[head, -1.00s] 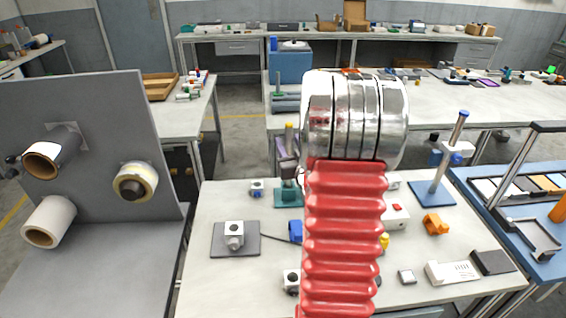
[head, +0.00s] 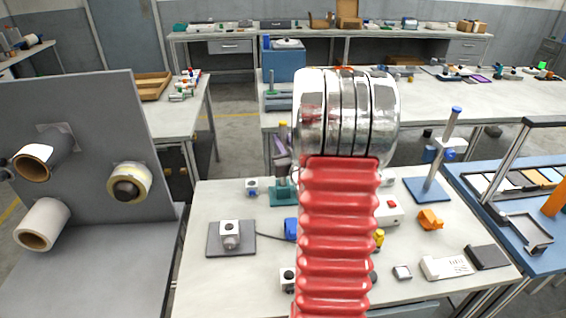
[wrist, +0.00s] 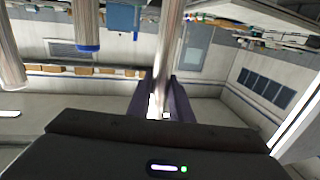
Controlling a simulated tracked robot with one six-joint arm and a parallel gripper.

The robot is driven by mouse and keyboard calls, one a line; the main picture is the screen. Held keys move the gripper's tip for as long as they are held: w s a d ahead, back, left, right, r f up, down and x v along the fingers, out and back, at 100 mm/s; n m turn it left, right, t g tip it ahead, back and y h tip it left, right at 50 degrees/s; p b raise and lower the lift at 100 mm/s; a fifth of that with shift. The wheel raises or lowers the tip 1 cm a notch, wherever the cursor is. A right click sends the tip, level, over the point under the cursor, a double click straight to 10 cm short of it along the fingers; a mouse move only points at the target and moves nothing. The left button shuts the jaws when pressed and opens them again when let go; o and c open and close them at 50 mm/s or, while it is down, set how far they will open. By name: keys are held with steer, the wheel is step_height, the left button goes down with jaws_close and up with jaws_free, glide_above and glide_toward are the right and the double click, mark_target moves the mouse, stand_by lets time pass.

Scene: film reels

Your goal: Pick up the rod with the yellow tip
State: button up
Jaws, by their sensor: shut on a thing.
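The rod with the yellow tip (head: 283,128) stands upright in the head view, just left of my red arm, above a teal base (head: 283,195). I cannot tell whether its lower end is still in that base. My gripper (head: 281,150), with dark purple jaws, is at the rod, partly hidden by my arm. In the wrist view my gripper (wrist: 160,98) is shut on the metal rod (wrist: 170,50), which runs between its jaws. The yellow tip is not visible there.
A rod with a blue tip (head: 456,110) stands on a blue base (head: 428,190) to the right. The bench also holds a grey plate with a clamp (head: 230,240), an orange block (head: 430,219) and a white box (head: 447,266). A grey panel with rolls (head: 95,150) stands at the left.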

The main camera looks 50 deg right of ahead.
mark_target(283, 122)
jaws_close()
steer(key=shift+r, duration=0.1)
stand_by(0.3)
step_height(283, 122, up, 10)
stand_by(0.7)
steer(key=shift+s, duration=0.1)
stand_by(0.4)
